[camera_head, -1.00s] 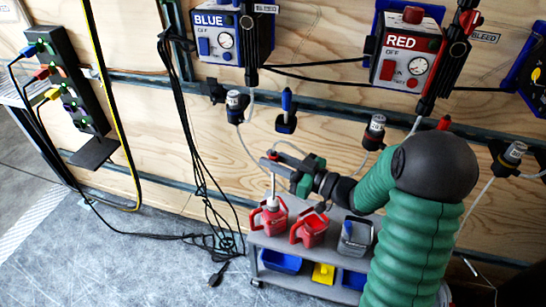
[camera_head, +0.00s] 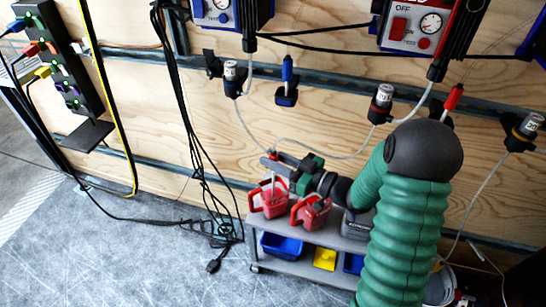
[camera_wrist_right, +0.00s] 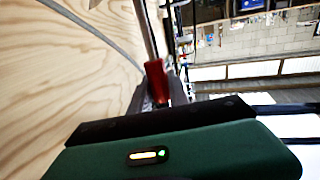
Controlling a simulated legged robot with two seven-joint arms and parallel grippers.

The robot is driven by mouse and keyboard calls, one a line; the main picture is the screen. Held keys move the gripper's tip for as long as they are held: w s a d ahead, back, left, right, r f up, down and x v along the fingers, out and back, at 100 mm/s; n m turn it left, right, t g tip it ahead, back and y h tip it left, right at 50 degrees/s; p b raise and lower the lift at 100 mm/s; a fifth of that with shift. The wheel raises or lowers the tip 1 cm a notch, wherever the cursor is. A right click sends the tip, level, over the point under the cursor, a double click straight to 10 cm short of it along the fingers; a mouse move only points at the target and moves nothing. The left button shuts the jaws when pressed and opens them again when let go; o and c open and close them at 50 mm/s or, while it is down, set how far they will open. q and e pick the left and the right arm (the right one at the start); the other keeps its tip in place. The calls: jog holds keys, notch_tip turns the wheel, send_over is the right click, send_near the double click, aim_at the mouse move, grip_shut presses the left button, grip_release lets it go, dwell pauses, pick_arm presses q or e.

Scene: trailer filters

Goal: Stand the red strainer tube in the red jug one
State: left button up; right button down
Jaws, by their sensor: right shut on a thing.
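My right gripper (camera_head: 281,164) is shut on the red top of the strainer tube (camera_head: 273,183), above the cart. The red top of the tube also shows between the dark fingers in the right wrist view (camera_wrist_right: 156,83). The tube hangs about upright, and its lower end is inside the mouth of the left red jug (camera_head: 268,201). Whether it touches the jug's bottom is hidden. A second red jug (camera_head: 311,215) stands just to the right. Which is jug one cannot be read. My left gripper is not in view.
The grey cart (camera_head: 285,223) holds the jugs, with a dark grey jug (camera_head: 357,225) partly behind my right arm. Blue (camera_head: 281,246) and yellow (camera_head: 324,258) bins sit on its lower shelf. Hoses and black cables hang along the plywood wall. The floor at left is mostly clear.

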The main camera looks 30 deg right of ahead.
jog(key=shift+f, duration=0.2)
dwell(0.4)
jog(key=c, duration=1.2)
grip_release()
jog(key=shift+o, duration=0.2)
jog(key=p+v, duration=0.5)
jog(key=v, duration=1.2)
jog(key=shift+w, duration=0.1)
